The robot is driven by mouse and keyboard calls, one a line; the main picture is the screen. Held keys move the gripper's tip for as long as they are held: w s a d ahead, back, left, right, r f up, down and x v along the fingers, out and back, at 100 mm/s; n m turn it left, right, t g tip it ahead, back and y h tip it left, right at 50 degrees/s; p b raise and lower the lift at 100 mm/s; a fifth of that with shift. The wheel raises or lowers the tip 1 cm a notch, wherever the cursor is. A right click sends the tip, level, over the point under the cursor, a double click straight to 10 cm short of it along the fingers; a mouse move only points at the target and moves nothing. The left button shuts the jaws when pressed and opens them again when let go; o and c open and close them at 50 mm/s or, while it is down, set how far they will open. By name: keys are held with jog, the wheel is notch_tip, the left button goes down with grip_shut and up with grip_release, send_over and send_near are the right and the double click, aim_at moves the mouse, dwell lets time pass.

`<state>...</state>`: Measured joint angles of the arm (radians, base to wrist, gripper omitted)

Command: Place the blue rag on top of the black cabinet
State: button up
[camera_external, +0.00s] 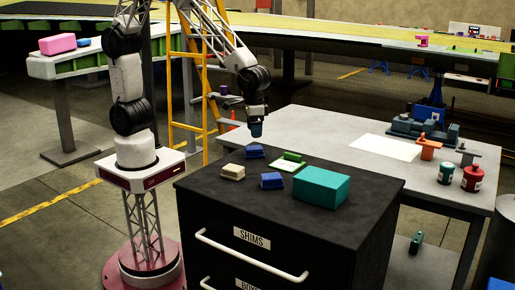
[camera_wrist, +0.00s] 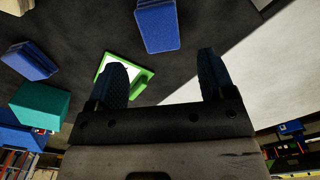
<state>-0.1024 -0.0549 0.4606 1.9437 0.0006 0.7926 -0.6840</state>
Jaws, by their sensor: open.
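The black cabinet (camera_external: 330,225) stands in the foreground with a white handle and a "SHIMS" label. Two blue folded pieces lie on its top, one near the back edge (camera_external: 254,152) and one nearer the front (camera_external: 271,181); I cannot tell whether either is the rag. They also show in the wrist view, one at the top (camera_wrist: 157,25) and one at the left (camera_wrist: 30,60). My gripper (camera_external: 257,130) hangs above the back blue piece. In the wrist view my gripper (camera_wrist: 162,78) has its fingers wide apart, with nothing between them.
A teal box (camera_external: 321,187), a cream block (camera_external: 232,172) and a green-edged white item (camera_external: 288,162) share the cabinet top. A grey table (camera_external: 300,125) adjoins behind it. A pink block (camera_external: 57,43) and small blue item (camera_external: 85,42) lie on the far-left table.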

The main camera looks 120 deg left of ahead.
aim_at(253, 147)
jog(key=shift+r, duration=1.9)
jog(key=s+d+r+m+t, duration=0.1)
jog(key=s+d+r+m, duration=0.1)
jog(key=s+r, duration=0.45)
jog(key=s+d+r+m, duration=0.2)
jog(key=s+r, duration=0.2)
jog(key=s, duration=0.5)
jog(key=s+d+r+m, duration=0.1)
jog(key=s+m, duration=0.1)
jog(key=s, duration=0.7)
jog(key=s+d+r+m+t, duration=0.1)
jog(key=s+d+m, duration=0.1)
jog(key=s, duration=0.7)
jog(key=shift+s+r+m+t, duration=0.2)
jog(key=shift+s+m+t, duration=0.1)
jog(key=shift+m, duration=0.3)
